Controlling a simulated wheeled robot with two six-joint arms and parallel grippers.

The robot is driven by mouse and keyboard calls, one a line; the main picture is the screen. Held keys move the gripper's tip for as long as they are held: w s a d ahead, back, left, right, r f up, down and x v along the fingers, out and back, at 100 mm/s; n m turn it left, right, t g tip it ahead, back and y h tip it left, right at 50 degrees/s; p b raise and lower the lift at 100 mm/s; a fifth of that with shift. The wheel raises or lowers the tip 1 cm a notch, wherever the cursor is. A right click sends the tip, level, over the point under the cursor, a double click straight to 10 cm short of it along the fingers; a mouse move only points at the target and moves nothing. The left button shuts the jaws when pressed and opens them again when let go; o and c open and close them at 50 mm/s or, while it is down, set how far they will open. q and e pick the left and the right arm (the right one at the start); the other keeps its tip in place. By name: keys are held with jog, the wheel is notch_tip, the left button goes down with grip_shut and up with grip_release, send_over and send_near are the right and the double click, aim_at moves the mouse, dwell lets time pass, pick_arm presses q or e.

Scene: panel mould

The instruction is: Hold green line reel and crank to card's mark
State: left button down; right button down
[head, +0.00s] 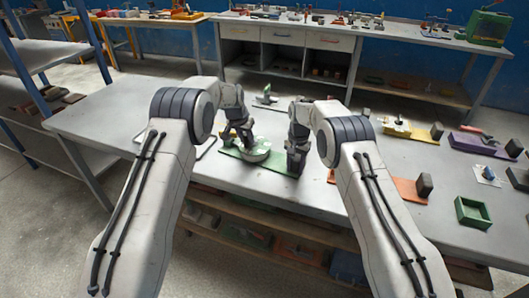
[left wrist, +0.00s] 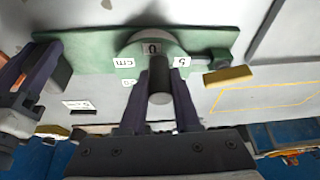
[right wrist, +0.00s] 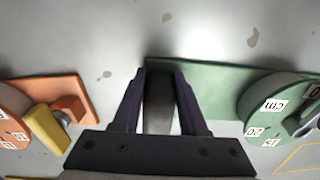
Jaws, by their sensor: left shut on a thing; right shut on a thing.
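The green line reel is a flat green board (head: 228,150) with a round numbered drum (head: 257,150), lying on the table between my arms. My left gripper (left wrist: 159,88) is shut on the grey crank knob (left wrist: 160,97) over the drum; the marks 0, 5, cm and 20 show around it. A yellow block (left wrist: 228,75) sits beside the board's edge. My right gripper (right wrist: 159,85) is shut on the dark grey upright block (right wrist: 159,105) at the board's end. A small white card (left wrist: 83,105) lies or stands near the board; its writing is too small to read surely.
An orange reel (head: 408,190), a yellow reel (head: 410,131) and a purple reel (head: 470,143) stand to the right. An open green box (head: 473,212) is at the far right. A workbench (head: 290,55) stands behind.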

pick_arm(q)
jog(key=m, duration=0.1)
jog(key=a+m, duration=0.1)
jog(key=shift+w+m+h, duration=0.3)
jog(key=shift+w+h, duration=0.05)
jog(key=shift+h, duration=0.05)
jog(key=shift+w+a+m+g+h, duration=0.15)
jog(key=shift+w+m+g+h, duration=0.2)
jog(key=shift+m, duration=0.6)
jog(key=shift+w+a+m+g+h, duration=0.15)
jog(key=shift+w+m+g+h, duration=0.15)
jog(key=shift+m, duration=0.65)
jog(key=shift+s, duration=0.1)
jog(key=c, duration=0.6)
grip_release()
jog(key=v, duration=1.2)
jog(key=shift+d, duration=0.1)
